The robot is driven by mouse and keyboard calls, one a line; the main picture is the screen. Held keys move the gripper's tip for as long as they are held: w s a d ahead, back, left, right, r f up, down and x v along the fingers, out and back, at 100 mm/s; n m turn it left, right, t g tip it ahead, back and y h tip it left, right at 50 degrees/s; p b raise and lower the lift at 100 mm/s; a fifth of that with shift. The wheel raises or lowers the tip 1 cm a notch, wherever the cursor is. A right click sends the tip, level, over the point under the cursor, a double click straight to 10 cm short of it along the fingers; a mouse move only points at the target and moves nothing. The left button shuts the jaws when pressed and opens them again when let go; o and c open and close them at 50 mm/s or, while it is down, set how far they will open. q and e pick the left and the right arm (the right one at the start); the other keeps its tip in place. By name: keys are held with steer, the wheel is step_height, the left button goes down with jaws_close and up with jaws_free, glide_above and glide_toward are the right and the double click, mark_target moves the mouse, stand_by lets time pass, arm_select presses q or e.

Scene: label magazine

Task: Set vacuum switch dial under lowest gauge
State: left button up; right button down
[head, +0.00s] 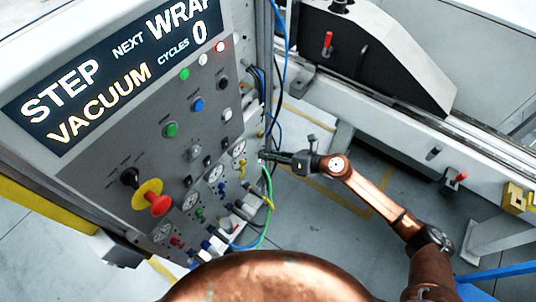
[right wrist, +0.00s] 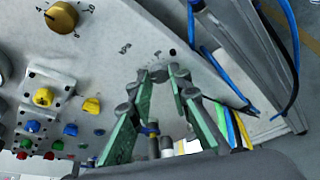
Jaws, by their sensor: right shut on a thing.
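Several round white gauges run down the grey panel in the head view; the lowest (head: 163,233) is at the panel's bottom left, the top one (head: 239,149) nearest my right gripper. Small coloured knobs sit below the gauges. My right gripper (head: 268,157) is at the panel's right edge, far from the lowest gauge. In the right wrist view its green-padded fingers (right wrist: 161,76) close on a small grey part at the panel face, mostly hidden by the fingertips. A gold-faced dial (right wrist: 62,18) with numbers is at upper left, apart from the fingers. My left gripper is out of view.
A red-and-yellow stop button (head: 158,203) juts from the panel. Blue, green and yellow hoses (head: 267,200) hang near my right gripper. A white machine frame (head: 410,140) stands at right; floor shows between.

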steer(key=c, duration=1.8)
jaws_free()
steer(key=shift+s+f, duration=0.1)
steer(key=v, duration=1.2)
steer(key=shift+f, duration=0.1)
